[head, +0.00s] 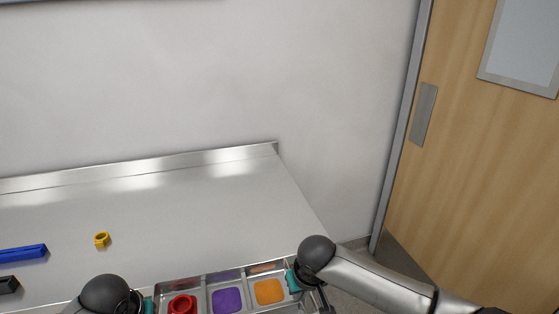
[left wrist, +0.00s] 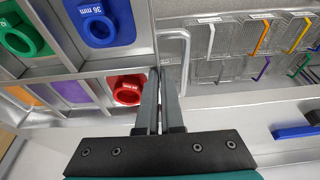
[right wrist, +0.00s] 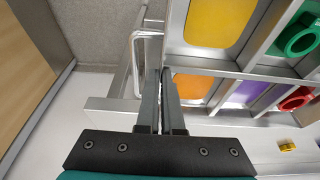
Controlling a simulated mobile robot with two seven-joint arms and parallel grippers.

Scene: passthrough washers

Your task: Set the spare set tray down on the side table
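The metal spare set tray (head: 238,283) is at the bottom of the head view, at the near edge of a steel table (head: 200,215). Its compartments show purple, orange and yellow inserts and red, green and blue rings; one blue ring is marked 36 mm. My left gripper (left wrist: 160,72) is closed at the tray's handle on one end. My right gripper (right wrist: 158,73) is closed at the handle on the other end. The fingers partly hide the contact. I cannot tell whether the tray touches the table.
A yellow nut-like ring (head: 101,239), a blue bar (head: 23,253) and a black bar (head: 8,285) lie on the table's left part. Its middle and right are clear. A raised lip runs along the wall. A wooden door (head: 480,170) stands at right. Clear bins (left wrist: 235,40) show in the left wrist view.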

